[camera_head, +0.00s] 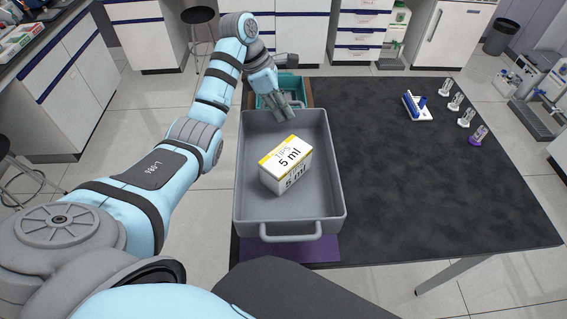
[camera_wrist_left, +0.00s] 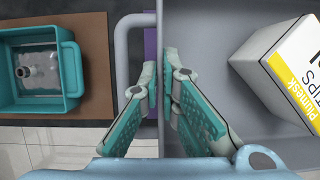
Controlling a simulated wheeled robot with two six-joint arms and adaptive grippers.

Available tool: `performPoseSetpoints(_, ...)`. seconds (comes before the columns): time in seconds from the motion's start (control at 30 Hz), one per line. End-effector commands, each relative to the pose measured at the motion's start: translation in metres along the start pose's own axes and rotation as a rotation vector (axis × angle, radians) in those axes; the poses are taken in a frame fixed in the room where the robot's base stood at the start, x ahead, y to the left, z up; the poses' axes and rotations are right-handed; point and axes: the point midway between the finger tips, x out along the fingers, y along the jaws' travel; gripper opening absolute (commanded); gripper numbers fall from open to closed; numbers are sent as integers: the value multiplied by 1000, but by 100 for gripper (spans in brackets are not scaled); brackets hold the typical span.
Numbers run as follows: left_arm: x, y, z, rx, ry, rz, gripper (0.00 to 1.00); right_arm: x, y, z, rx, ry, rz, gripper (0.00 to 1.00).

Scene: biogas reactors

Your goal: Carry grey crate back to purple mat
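The grey crate (camera_head: 335,205) is at the near left of the dark table, over the purple mat (camera_head: 315,250). The mat shows along the crate's near side, and as a strip by the crate's handle in the left wrist view (camera_wrist_left: 150,45). I cannot tell whether the crate rests on the mat. A white and yellow tips box (camera_head: 286,165) lies inside the crate. My left gripper (camera_head: 284,112) is at the crate's far rim. In the left wrist view its fingers (camera_wrist_left: 161,95) close on both sides of the crate wall. My right gripper is out of view.
A teal box (camera_head: 292,82) stands on a brown mat (camera_wrist_left: 97,40) just beyond the crate. A blue and white rack (camera_head: 418,107) and several small clear-topped items (camera_head: 466,118) stand at the table's far right. The table's middle and right are clear.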

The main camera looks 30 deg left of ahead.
Motion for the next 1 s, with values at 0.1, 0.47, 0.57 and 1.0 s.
performPoseSetpoints(0.1,46,0,-20,-5,2,-3,0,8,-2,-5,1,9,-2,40)
performPoseSetpoints(0.47,106,2,-45,-4,1,0,0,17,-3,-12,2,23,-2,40)
performPoseSetpoints(0.57,123,3,-52,-5,1,2,0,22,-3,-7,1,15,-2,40)
performPoseSetpoints(1.0,126,4,-54,-3,1,4,25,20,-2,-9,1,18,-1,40)
